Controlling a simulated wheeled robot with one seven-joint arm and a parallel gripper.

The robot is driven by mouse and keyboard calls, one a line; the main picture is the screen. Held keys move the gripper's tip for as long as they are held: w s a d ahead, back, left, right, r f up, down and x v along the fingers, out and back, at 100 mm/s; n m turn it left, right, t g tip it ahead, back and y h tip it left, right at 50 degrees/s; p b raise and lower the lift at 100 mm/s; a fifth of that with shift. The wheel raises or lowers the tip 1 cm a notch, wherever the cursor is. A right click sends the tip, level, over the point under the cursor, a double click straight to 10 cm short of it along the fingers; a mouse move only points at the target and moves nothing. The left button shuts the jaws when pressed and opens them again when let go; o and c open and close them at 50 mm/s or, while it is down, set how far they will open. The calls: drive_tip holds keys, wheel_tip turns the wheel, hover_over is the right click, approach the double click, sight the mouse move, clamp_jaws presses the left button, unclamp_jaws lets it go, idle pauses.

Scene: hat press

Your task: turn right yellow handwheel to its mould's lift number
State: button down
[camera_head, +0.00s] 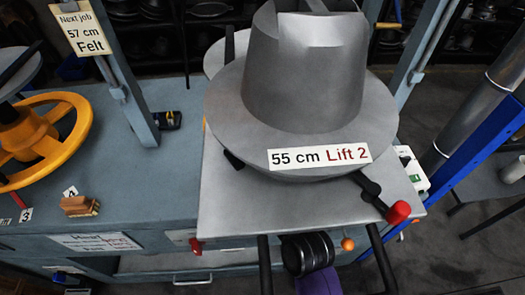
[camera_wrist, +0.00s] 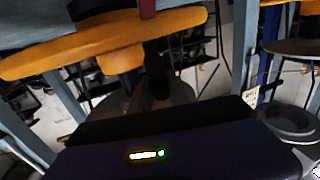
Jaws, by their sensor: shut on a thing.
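A grey hat-shaped mould (camera_head: 305,70) stands upright on a grey plate, with a label "55 cm Lift 2" (camera_head: 320,156) on its brim. A yellow handwheel (camera_head: 75,103) is at the left edge of the head view, with number cards 3 (camera_head: 26,214) and 4 (camera_head: 71,191) and a red mark near it. A yellow handwheel (camera_wrist: 55,58) also crosses the top left of the wrist view. My gripper (camera_wrist: 153,70) shows there as a dark shape at its rim, shut on it, with the fingertips partly hidden. I cannot tell which wheel it is. The head view does not show my gripper.
A sign (camera_head: 82,32) reads "Next job 57 cm Felt" on a grey post. A wooden brush (camera_head: 80,206) lies on the blue-grey bench. A red-knobbed lever (camera_head: 398,212) sticks out right of the mould. A blue post and grey pipe (camera_head: 478,110) stand further right.

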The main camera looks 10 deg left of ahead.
drive_tip(key=shift+a, duration=0.1)
idle(0.3)
drive_tip(key=c, duration=1.2)
unclamp_jaws()
drive_tip(key=shift+c, duration=0.2)
drive_tip(key=b+v, duration=0.2)
drive_tip(key=v, duration=0.5)
drive_tip(key=shift+s+d, duration=0.2)
drive_tip(key=shift+s, duration=0.15)
